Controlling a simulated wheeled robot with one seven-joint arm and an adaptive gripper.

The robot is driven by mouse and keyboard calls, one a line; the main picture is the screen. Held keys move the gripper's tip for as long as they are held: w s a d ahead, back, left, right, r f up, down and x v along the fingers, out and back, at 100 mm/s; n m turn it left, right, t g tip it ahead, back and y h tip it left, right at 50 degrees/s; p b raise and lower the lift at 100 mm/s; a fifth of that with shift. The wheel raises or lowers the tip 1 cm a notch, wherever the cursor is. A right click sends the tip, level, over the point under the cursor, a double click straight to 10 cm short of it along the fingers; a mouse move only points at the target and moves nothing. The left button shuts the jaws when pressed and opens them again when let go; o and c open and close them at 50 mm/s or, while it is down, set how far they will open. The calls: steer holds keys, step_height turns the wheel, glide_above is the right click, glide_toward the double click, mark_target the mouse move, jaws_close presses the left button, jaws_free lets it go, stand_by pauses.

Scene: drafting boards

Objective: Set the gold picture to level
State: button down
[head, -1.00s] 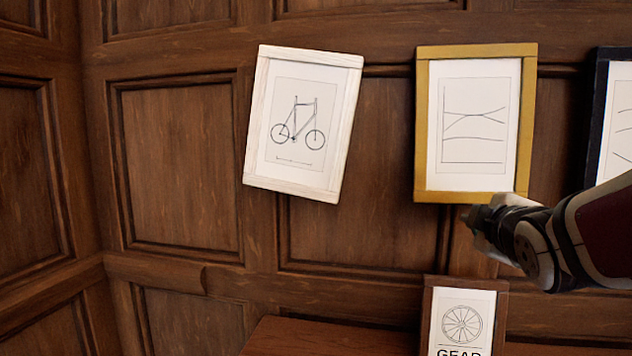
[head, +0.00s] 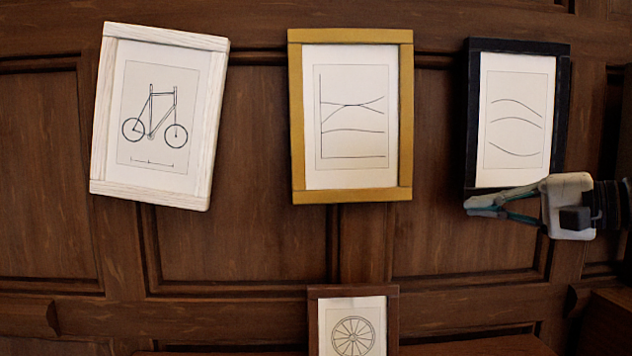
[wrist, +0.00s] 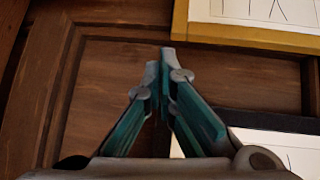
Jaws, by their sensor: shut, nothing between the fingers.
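The gold picture (head: 352,195) hangs on the panelled wall in the middle of the head view. It looks close to upright; a small tilt is hard to judge from this angle. Part of its gold frame shows at the upper right of the wrist view (wrist: 250,38). My gripper (head: 468,205) is to the right of the gold picture and apart from it, overlapping the lower left corner of the black picture (head: 473,120) in the head view. The closed fingertips also show in the wrist view (wrist: 165,55), with nothing between them.
A white picture (head: 97,120) hangs at the left, clearly tilted clockwise. A small brown-framed wheel picture (head: 393,325) stands below the gold one. The black frame is also close beside my fingers in the wrist view (wrist: 270,122). Bare wall lies between the gold and black pictures.

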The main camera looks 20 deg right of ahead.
steer(key=shift+t+y, duration=0.5)
steer(key=shift+t, duration=0.1)
steer(key=w+a+r, duration=0.1)
steer(key=w, duration=0.1)
steer(key=w+a+r+p, duration=0.1)
steer(key=w, duration=0.2)
steer(key=w+a+r, duration=0.1)
steer(key=w, duration=0.1)
steer(key=shift+w+a, duration=0.2)
steer(key=shift+w, duration=0.15)
steer(key=shift+a, duration=0.1)
steer(key=shift+w+a+f+b, duration=0.2)
steer(key=shift+w+a+b, duration=0.05)
steer(key=shift+a+b, duration=0.3)
steer(key=shift+s, duration=0.1)
